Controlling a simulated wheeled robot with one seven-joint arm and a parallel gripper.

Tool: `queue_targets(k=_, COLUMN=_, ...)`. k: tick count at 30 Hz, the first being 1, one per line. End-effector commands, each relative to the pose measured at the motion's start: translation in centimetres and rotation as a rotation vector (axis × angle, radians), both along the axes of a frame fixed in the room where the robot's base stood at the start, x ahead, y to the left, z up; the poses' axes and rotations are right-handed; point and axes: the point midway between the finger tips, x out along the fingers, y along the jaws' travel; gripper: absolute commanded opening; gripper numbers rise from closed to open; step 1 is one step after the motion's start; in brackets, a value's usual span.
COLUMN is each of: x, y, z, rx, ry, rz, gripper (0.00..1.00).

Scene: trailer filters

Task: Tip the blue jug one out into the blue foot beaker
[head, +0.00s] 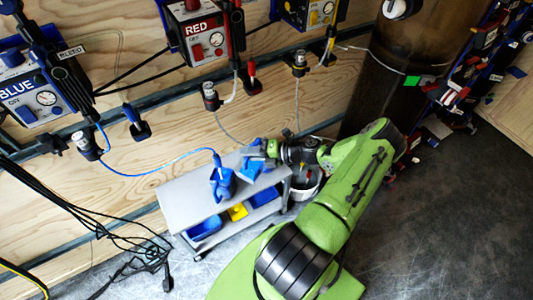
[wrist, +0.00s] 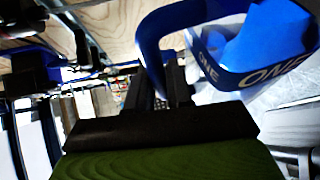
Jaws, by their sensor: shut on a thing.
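My gripper (head: 266,151) is over the right part of the grey cart's top. It is shut on the handle of the blue jug one (head: 250,170). In the wrist view the jug (wrist: 262,80) shows its blue rim band marked ONE, with blue inside; its handle runs down between the fingers (wrist: 165,85). I cannot tell how far the jug is tilted or whether it touches the cart. A second blue vessel (head: 222,186) stands left of it on the cart, with a blue hose reaching its top. I cannot tell if this is the blue foot beaker; no label shows on it.
The cart (head: 180,205) has bare top at its left. Its lower shelf holds blue trays (head: 205,228) and a yellow one (head: 237,212). A pale bucket (head: 305,186) stands right of the cart. BLUE (head: 28,90) and RED (head: 200,30) units hang on the wooden wall; black cables (head: 125,235) lie left.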

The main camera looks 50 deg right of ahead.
Motion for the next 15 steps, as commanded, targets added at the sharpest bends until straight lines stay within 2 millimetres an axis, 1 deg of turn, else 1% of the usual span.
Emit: queue_targets(k=15, x=0.19, y=-0.65, z=0.01, rx=0.039, ry=0.008, rz=0.001, gripper=0.00)
